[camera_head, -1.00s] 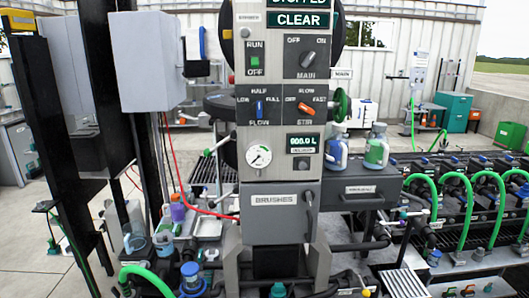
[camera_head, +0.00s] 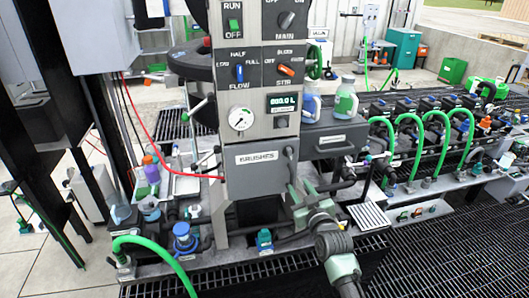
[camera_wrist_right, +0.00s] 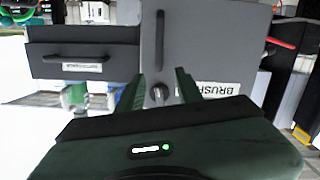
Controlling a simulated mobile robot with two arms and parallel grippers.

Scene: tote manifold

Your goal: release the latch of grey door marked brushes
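The grey door (camera_head: 250,180) marked "BRUSHES" is closed on the front of the central column. It also shows upside down in the right wrist view (camera_wrist_right: 205,45). Its dark bar handle (camera_wrist_right: 159,40) runs along one side. A round dark latch knob (camera_wrist_right: 158,94) sits below the bar in that view. My right gripper (camera_head: 302,190) is in front of the door's lower right corner. In the right wrist view its green fingers (camera_wrist_right: 160,90) are spread on either side of the knob; contact is unclear. My left gripper is out of view.
A grey drawer (camera_head: 325,142) with a bar handle is right of the door. Bottles (camera_head: 345,103) stand on top of it. Green hoses (camera_head: 430,140) rise at the right. Dark grating (camera_head: 440,250) covers the floor.

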